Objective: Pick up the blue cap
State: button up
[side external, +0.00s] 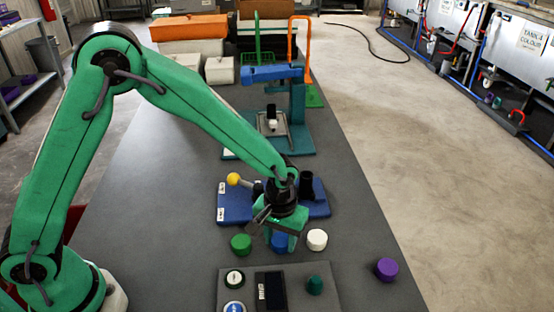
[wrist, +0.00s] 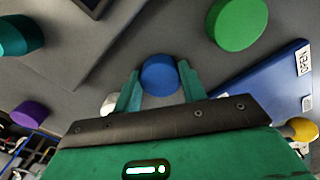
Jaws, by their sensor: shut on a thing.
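The blue cap (wrist: 160,74) sits between the two green fingers of my gripper (wrist: 160,88) in the wrist view. In the side external view the blue cap (side external: 280,242) shows low between the fingers of my gripper (side external: 281,244), at table height between a green cap and a white cap. My gripper is shut on the blue cap. The fingers hide part of it in the side view. I cannot tell whether the cap touches the table.
A green cap (side external: 241,243) is close on the left and a white cap (side external: 317,239) close on the right. A purple cap (side external: 387,269) lies farther right. A grey panel (side external: 325,270) is in front; a blue base (side external: 235,207) with a yellow-knobbed lever (side external: 234,179) stands behind.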

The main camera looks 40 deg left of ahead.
jog(key=shift+r, duration=0.1)
jog(key=shift+r, duration=0.45)
notch_tip(320, 180, up, 3)
jog(key=shift+r, duration=0.15)
jog(key=s+d+r, duration=0.6)
jog(key=s, duration=0.3)
jog(key=shift+s+d+r, duration=0.25)
jog(key=shift+s+r, duration=0.05)
jog(key=shift+s, duration=0.1)
jog(key=n, duration=0.3)
send_near(280, 240)
jog(key=w+d+r, duration=0.4)
jog(key=w, duration=0.1)
jog(key=w+a+n, duration=0.1)
jog(key=w+a, duration=0.1)
jog(key=w, duration=0.1)
jog(key=w+a+r+n, duration=0.1)
jog(key=w+a, duration=0.2)
jog(key=w, duration=0.1)
jog(key=w+a, duration=0.3)
jog(key=w, duration=0.1)
jog(key=shift+r+n, duration=0.3)
jog(key=shift+n, duration=0.1)
jog(key=shift+w+a, duration=0.35)
jog(key=shift+a, duration=0.05)
jog(key=shift+f, duration=0.15)
